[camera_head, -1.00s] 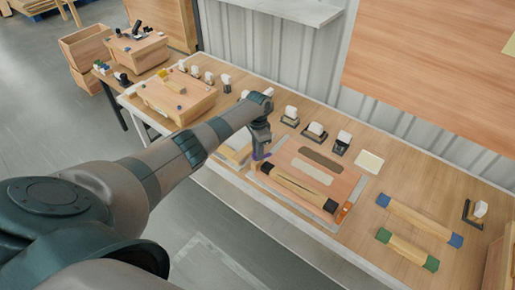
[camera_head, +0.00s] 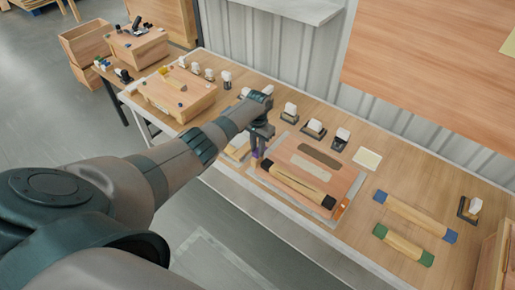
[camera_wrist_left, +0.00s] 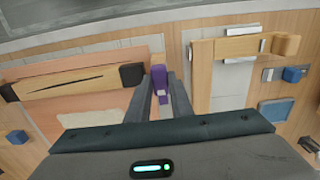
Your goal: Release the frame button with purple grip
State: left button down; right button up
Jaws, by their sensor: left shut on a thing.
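The purple grip (camera_wrist_left: 159,80) sits between the two fingers of my left gripper (camera_wrist_left: 160,98) in the left wrist view, and the fingers are shut on it. In the head view the purple grip (camera_head: 254,159) shows as a small patch below my left gripper (camera_head: 257,152), at the left end of the framed board (camera_head: 340,181). A wooden bar with black ends (camera_head: 298,184) lies along the board's near side; it also shows in the left wrist view (camera_wrist_left: 70,82). The button under the grip is hidden. My right gripper is not in view.
A blue-ended bar (camera_head: 415,216) and a green-ended bar (camera_head: 404,244) lie to the right. Several small dark-based white-topped pieces (camera_head: 314,129) stand along the back. A wooden box (camera_head: 178,96) stands at the table's left end.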

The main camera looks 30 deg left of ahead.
pick_arm(q)
jog(key=shift+w+r, duration=0.1)
jog(key=c, duration=1.6)
grip_release()
jog(key=shift+r, duration=0.9)
notch_tip(320, 180, up, 16)
jog(key=b, duration=0.3)
jog(key=shift+f, duration=0.25)
jog(key=shift+f, duration=0.1)
